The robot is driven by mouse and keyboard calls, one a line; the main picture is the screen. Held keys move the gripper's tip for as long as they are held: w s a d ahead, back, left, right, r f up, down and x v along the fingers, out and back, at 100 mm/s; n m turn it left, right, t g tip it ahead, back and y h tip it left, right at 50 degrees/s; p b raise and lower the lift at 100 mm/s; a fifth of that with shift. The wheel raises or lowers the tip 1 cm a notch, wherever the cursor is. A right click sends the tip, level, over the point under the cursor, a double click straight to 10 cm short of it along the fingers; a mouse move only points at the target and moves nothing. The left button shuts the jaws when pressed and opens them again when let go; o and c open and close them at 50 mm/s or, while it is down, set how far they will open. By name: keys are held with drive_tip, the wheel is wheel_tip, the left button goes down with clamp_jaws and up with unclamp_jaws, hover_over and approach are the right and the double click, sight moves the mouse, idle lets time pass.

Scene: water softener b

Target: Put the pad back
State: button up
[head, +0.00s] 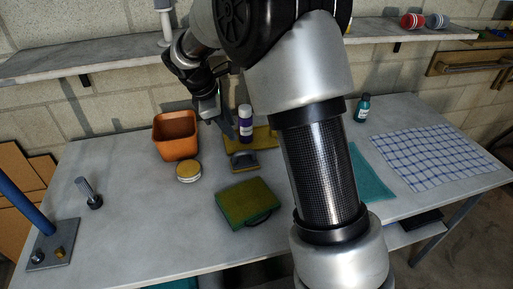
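Two things could be the pad, and I cannot tell which it is. One is a flat green and yellow block (248,202) with a dark loop at its right edge, lying at the front middle of the table. The other is a small grey and tan block (244,161) just behind it. My gripper (229,129) points down above the table, just left of a purple bottle (245,127) with a white cap. It appears apart from both blocks. Its fingers look narrow and dark; their opening and anything between them cannot be made out.
An orange tub (175,137) and a round yellow-lidded tin (188,171) stand left of the gripper. A yellow board (264,137) lies around the bottle. My arm hides the table's middle right. A blue post (24,206) rises at left.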

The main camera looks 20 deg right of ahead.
drive_tip(key=s+d+r+m+t+y, duration=0.1)
drive_tip(key=s+d+r+m, duration=0.1)
drive_tip(key=s+r+m, duration=0.35)
drive_tip(key=s+d+r+m+y, duration=0.1)
drive_tip(key=s+d+r+m, duration=0.2)
drive_tip(key=s+r, duration=0.55)
drive_tip(key=s+f+m+t+y, duration=0.1)
drive_tip(key=s+m, duration=0.6)
drive_tip(key=s, duration=0.9)
drive_tip(key=shift+a+f+m+t+y, duration=0.15)
drive_tip(key=shift+f+m+t+y, duration=0.2)
drive_tip(key=shift+t+y, duration=0.3)
wheel_tip(320, 180, up, 4)
drive_tip(key=p, duration=0.4)
